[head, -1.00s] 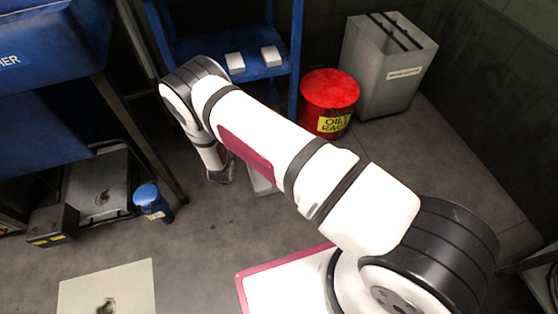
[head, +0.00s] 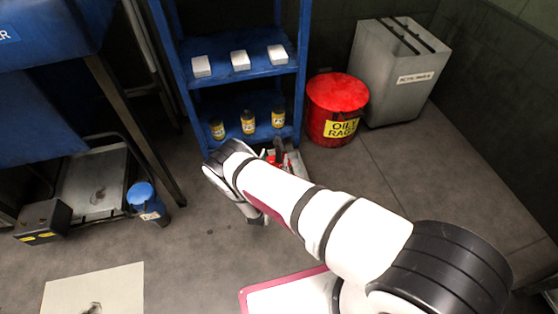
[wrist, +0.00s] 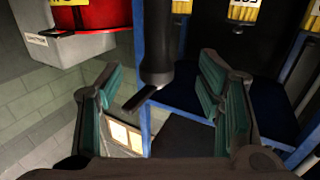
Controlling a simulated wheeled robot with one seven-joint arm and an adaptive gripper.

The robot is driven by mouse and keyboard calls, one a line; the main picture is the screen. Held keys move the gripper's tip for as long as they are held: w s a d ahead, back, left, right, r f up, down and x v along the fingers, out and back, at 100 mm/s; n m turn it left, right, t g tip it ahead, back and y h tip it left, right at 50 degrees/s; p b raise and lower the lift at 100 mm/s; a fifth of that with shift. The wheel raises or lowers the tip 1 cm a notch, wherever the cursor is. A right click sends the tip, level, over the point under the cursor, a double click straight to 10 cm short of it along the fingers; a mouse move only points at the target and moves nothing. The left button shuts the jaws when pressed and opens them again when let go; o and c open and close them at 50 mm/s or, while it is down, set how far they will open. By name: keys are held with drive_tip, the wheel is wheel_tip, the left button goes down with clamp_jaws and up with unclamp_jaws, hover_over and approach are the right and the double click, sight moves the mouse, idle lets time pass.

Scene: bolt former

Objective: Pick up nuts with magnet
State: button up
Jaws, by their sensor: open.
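My gripper (wrist: 158,66) is open in the wrist view, with a teal-padded finger on each side. A dark rod-like tool (wrist: 156,45) with a flat, narrow end shows between the fingers, and the fingers are apart from it. I cannot tell whether this tool is the magnet. In the head view, a dark upright piece (head: 278,149) and small red items stand by a light tray (head: 297,166) at the foot of the blue shelf, partly behind my arm. My gripper is mostly hidden by my arm there. I can make out no nuts.
The blue shelf (head: 235,74) holds white boxes above and yellow-labelled bottles (head: 248,122) below. A red oily-rags can (head: 335,96) and a grey bin (head: 391,88) stand to its right. A blue container (head: 145,200) and a dark box (head: 43,220) are at left. Floor between is clear.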

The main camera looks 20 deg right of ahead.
sight(278, 148)
drive_tip(key=shift+b+x, duration=1.5)
drive_tip(key=shift+x, duration=1.9)
drive_tip(key=shift+s+d, duration=0.1)
drive_tip(key=shift+d, duration=0.1)
clamp_jaws()
